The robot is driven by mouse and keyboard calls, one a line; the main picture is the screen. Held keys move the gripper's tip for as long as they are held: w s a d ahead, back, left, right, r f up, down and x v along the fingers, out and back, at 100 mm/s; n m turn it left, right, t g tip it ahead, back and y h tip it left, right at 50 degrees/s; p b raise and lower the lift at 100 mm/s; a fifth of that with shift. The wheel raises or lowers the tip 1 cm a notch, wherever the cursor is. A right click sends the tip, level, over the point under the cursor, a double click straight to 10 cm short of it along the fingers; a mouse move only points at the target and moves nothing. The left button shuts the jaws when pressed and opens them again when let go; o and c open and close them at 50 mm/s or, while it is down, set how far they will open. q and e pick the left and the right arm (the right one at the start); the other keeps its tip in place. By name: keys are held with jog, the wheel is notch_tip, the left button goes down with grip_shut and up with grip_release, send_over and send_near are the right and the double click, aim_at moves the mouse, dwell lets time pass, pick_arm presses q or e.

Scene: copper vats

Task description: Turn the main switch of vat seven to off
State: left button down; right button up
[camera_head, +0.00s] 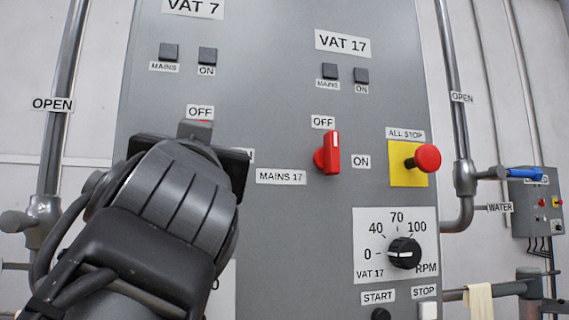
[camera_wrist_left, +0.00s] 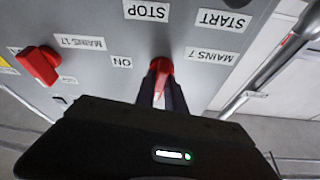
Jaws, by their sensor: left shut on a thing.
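The vat seven main switch is a red knob (camera_wrist_left: 161,67) on the grey panel, between the MAINS 7 label (camera_wrist_left: 211,55) and an ON label (camera_wrist_left: 122,62) in the upside-down wrist view. My left gripper (camera_wrist_left: 163,97) is shut on this switch, one dark finger on each side. The exact angle of the handle is hard to tell. My right gripper is not in view.
The similar red vat 17 switch (camera_head: 331,154) stands upright to the right, below its own OFF label. A red all-stop button (camera_head: 427,158) on a yellow plate and an RPM dial (camera_head: 404,253) are farther right. Pipes (camera_head: 57,130) run up beside the panel.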

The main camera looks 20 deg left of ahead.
pick_arm(q)
jog(key=shift+f+n+g+y, duration=0.15)
jog(key=shift+n+g+y, duration=0.25)
jog(key=shift+n, duration=0.9)
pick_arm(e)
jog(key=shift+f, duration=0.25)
pick_arm(q)
jog(key=shift+w, duration=0.1)
jog(key=c, duration=1.4)
grip_release()
